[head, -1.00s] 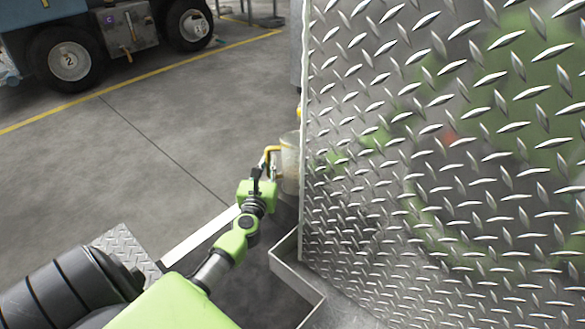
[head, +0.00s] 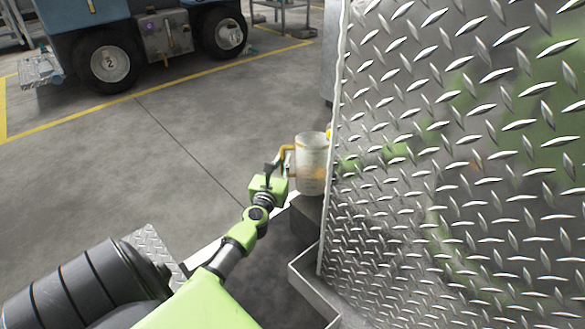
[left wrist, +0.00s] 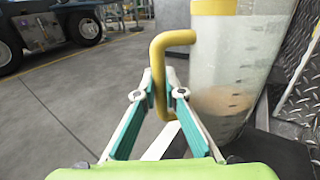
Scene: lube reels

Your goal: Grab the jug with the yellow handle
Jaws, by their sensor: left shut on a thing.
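The jug (head: 312,165) is a cloudy, see-through container with a yellow handle (head: 287,152). It stands upright on a dark block-like surface beside the metal panel. In the left wrist view the jug (left wrist: 232,70) fills the upper right, and its yellow handle (left wrist: 160,62) hangs between the fingers. My left gripper (head: 280,168) is at the handle, on the jug's left side. In the left wrist view the fingers of my left gripper (left wrist: 163,92) are shut on the handle. The jug's far side is hidden. My right gripper is not in view.
A large diamond-plate metal panel (head: 450,150) stands close to the jug's right. A metal-edged tray (head: 312,285) is below it. A blue vehicle (head: 110,35) is parked at the far left. The grey floor (head: 150,150) between is open.

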